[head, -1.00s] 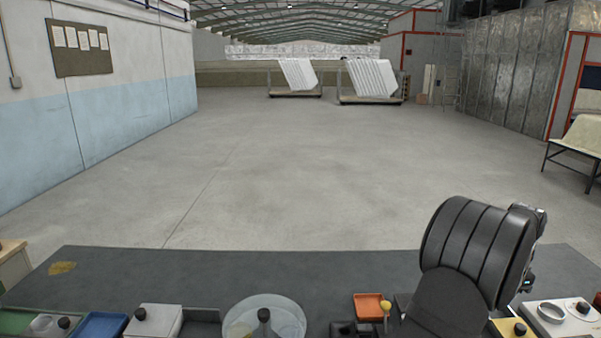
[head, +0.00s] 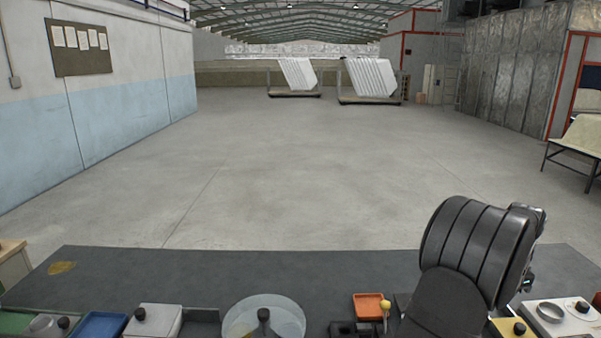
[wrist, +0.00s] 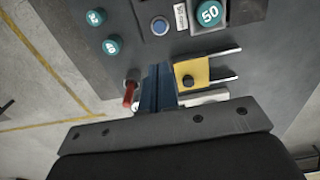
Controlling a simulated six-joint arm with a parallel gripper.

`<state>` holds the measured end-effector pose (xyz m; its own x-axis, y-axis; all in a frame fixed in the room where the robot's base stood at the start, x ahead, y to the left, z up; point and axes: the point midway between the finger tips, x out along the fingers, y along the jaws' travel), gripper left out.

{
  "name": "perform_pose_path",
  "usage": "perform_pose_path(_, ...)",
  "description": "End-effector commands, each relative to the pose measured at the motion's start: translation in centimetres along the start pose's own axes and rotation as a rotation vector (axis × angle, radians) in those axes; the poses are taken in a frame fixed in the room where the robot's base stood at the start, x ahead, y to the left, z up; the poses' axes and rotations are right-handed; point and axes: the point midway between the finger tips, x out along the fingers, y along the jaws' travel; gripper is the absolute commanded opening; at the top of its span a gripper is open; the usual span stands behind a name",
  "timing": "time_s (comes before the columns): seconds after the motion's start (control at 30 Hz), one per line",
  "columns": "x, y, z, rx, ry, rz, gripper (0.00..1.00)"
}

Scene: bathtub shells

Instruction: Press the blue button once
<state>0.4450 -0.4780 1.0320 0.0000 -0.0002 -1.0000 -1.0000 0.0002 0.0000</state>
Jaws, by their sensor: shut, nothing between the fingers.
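The blue button (wrist: 160,26) is a small round button in a pale ring on a grey base, seen near the top middle of the wrist view. My gripper (wrist: 158,68) is in the lower middle of the wrist view, its two dark blue fingers shut together and empty. The fingertips point toward the button and appear apart from it in the picture; their height above the table is hard to tell. In the head view my arm is at the right, and I cannot make out the gripper or the button.
A yellow block with a black knob (wrist: 191,75) is right of the fingers, and a red-handled part (wrist: 129,94) is left. Teal weights, one marked 50 (wrist: 209,12), lie near the button. In the head view, an orange tray (head: 368,306) and glass disc (head: 262,318) line the dark table (head: 200,268).

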Motion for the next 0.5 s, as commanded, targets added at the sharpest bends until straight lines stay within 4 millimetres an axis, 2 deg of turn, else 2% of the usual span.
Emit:
perform_pose_path(0.33,0.1,0.0,0.0,0.002,-0.004,-0.004,0.0)
perform_pose_path(0.5,1.5,0.1,0.5,0.029,-0.064,-0.071,0.0)
